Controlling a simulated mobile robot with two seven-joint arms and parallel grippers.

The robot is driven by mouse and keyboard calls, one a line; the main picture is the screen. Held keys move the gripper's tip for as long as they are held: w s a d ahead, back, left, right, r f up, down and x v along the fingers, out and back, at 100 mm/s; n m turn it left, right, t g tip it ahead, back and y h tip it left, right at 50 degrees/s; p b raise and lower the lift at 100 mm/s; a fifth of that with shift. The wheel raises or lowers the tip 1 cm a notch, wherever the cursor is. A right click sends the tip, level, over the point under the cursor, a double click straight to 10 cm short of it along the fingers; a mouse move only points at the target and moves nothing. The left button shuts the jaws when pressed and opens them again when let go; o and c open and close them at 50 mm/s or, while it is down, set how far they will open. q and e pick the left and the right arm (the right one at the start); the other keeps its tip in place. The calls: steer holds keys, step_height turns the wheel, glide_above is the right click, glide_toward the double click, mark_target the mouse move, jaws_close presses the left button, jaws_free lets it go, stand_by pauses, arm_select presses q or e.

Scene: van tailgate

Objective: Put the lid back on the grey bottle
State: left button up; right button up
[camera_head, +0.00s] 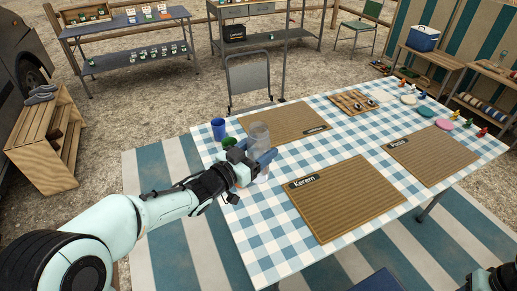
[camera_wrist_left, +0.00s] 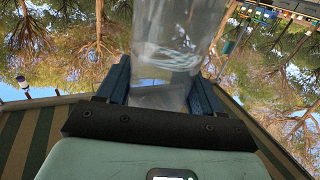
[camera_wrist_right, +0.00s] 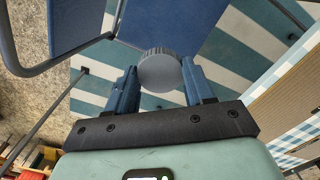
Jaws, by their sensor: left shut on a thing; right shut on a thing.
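The grey see-through bottle (camera_head: 259,134) is upright at the near left edge of the checked table, with no lid visible on its top. My left gripper (camera_head: 262,158) is shut around its middle. In the left wrist view the bottle (camera_wrist_left: 175,45) stands between the two fingers of the left gripper (camera_wrist_left: 160,85). The round grey lid (camera_wrist_right: 160,71) is pinched between the fingertips of my right gripper (camera_wrist_right: 162,82), off the table and apart from the bottle. In the head view only a dark part of the right arm shows at the bottom right corner; the lid is hidden there.
Blue (camera_head: 218,128) and green (camera_head: 229,142) cups stand close behind the left gripper. The table (camera_head: 265,225) holds brown mats, including one labelled Kerem (camera_head: 345,198), and a wooden board (camera_head: 352,102). A folding chair (camera_head: 248,80) stands behind. The table's near left corner is clear.

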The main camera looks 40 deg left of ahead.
arm_select(q)
steer(key=c, duration=0.9)
steer(key=shift+o, duration=0.2)
